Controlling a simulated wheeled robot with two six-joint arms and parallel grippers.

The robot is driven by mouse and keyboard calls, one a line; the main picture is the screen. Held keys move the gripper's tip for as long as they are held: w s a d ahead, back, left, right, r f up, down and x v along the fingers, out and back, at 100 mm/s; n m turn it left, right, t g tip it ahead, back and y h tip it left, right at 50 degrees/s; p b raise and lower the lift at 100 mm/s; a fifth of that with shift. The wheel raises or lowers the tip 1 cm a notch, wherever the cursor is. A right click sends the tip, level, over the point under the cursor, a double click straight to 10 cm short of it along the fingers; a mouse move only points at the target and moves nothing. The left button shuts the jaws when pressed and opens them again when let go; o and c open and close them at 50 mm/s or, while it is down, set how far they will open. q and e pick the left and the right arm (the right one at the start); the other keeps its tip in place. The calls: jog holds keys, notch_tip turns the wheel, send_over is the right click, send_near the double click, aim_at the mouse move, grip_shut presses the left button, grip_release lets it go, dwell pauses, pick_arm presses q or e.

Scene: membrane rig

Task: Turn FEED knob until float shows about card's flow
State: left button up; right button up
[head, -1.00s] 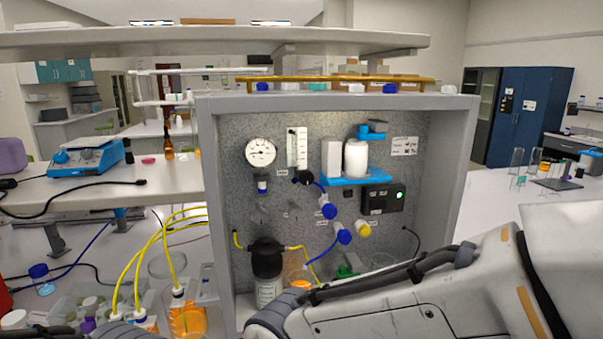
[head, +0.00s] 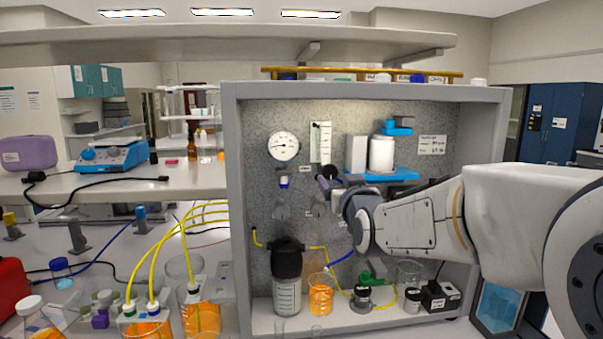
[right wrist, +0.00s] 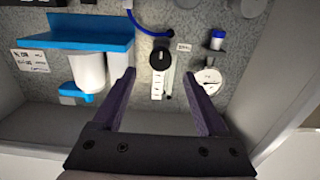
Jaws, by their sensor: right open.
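The black FEED knob (head: 331,173) sits at the lower end of the clear, scaled flowmeter (head: 320,142) on the rig's back panel. In the right wrist view the knob (right wrist: 161,58) and the flowmeter (right wrist: 163,85) appear inverted. My right gripper (right wrist: 158,76) is open and empty, its two purple fingers on either side of the flowmeter and knob, not closed on either. In the head view this gripper (head: 325,184) is close to the knob. The float's height is too small to read. The white card (head: 432,145) is on the panel, its print unreadable. My left gripper is out of view.
A round gauge (head: 283,146) is left of the flowmeter. A blue shelf (head: 384,175) with a white canister (head: 381,154) is to its right. A dark filter housing (head: 287,258) and orange beaker (head: 320,296) stand below. The grey frame (head: 233,200) encloses the panel.

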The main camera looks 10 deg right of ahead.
aim_at(331, 173)
jog(key=w+p, duration=0.1)
jog(key=w, duration=0.3)
jog(key=w+p, duration=0.1)
jog(key=w, duration=0.2)
jog(key=shift+w+d+p, duration=0.1)
jog(key=shift+d+p, duration=0.2)
jog(key=shift+w, duration=0.6)
jog(key=shift+f, duration=0.1)
grip_shut()
